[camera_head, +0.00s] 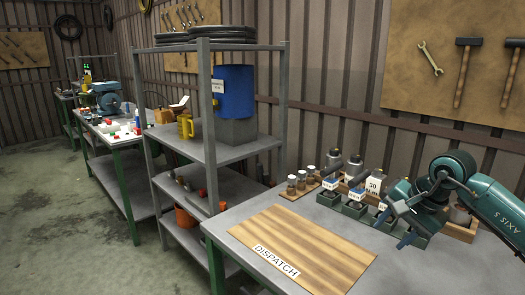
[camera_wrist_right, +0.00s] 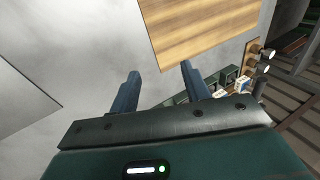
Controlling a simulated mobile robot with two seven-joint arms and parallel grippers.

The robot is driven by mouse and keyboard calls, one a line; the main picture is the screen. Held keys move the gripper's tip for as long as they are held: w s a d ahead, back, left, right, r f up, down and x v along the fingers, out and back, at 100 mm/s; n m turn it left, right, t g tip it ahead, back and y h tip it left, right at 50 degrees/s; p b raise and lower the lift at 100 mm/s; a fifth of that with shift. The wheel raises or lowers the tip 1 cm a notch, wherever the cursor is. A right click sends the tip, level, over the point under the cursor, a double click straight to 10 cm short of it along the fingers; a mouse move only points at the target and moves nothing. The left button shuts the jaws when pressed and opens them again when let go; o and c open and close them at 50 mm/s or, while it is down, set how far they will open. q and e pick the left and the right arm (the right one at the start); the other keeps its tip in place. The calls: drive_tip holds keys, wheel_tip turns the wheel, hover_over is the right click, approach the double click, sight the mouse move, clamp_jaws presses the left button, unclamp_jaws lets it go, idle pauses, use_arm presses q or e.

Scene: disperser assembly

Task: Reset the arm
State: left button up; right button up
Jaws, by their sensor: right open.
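My right arm comes in from the right in the head view, teal with dark joints. Its gripper (camera_head: 393,229) is over the workbench, pointing down toward the bench, in front of the row of green bins. In the right wrist view the gripper (camera_wrist_right: 160,72) has its two blue fingers apart with nothing between them. The wooden dispatch board (camera_wrist_right: 200,30) lies beyond the fingertips there. In the head view the dispatch board (camera_head: 300,250) is bare and to the left of the gripper. My left gripper is in neither view.
Green bins (camera_head: 355,209) with labelled parts stand at the back of the bench, partly behind my right arm. Small jars (camera_head: 291,186) stand to their left. A shelf (camera_head: 215,153) with a blue dispenser (camera_head: 233,90) is farther left. The bench front is clear.

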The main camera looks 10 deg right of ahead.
drive_tip(key=s+a+f+m+t+y+p, duration=0.1)
drive_tip(key=s+a+m+y, duration=0.2)
drive_tip(key=a+m+y, duration=0.35)
drive_tip(key=s+a+f+m+t+y+p, duration=0.1)
drive_tip(key=s+a+m+t+y, duration=0.2)
drive_tip(key=a+m, duration=0.6)
drive_tip(key=s+a+f+m+y, duration=0.1)
drive_tip(key=s+a+m+y, duration=0.25)
drive_tip(key=a+y, duration=0.45)
drive_tip(key=s+d+f+m+t+h, duration=0.1)
drive_tip(key=f+m+h, duration=0.4)
drive_tip(key=m, duration=0.6)
drive_tip(key=s+d+f+m+t+h+p, duration=0.1)
drive_tip(key=s+f+m+h, duration=0.3)
drive_tip(key=m, duration=0.7)
drive_tip(key=s+d+f+m+t+h+p, duration=0.1)
drive_tip(key=f+m+h, duration=0.5)
drive_tip(key=m, duration=0.6)
drive_tip(key=shift+s+d+f+t, duration=0.3)
drive_tip(key=shift+s+d+t, duration=0.4)
drive_tip(key=shift+t, duration=0.5)
drive_tip(key=s+f+m+g, duration=0.1)
drive_tip(key=s, duration=0.1)
drive_tip(key=s+f+m+g+h, duration=0.1)
drive_tip(key=s+f+m, duration=0.1)
drive_tip(key=s+f+m+g, duration=0.1)
drive_tip(key=s+f+m, duration=0.1)
drive_tip(key=shift+s, duration=0.15)
drive_tip(key=shift+c, duration=0.2)
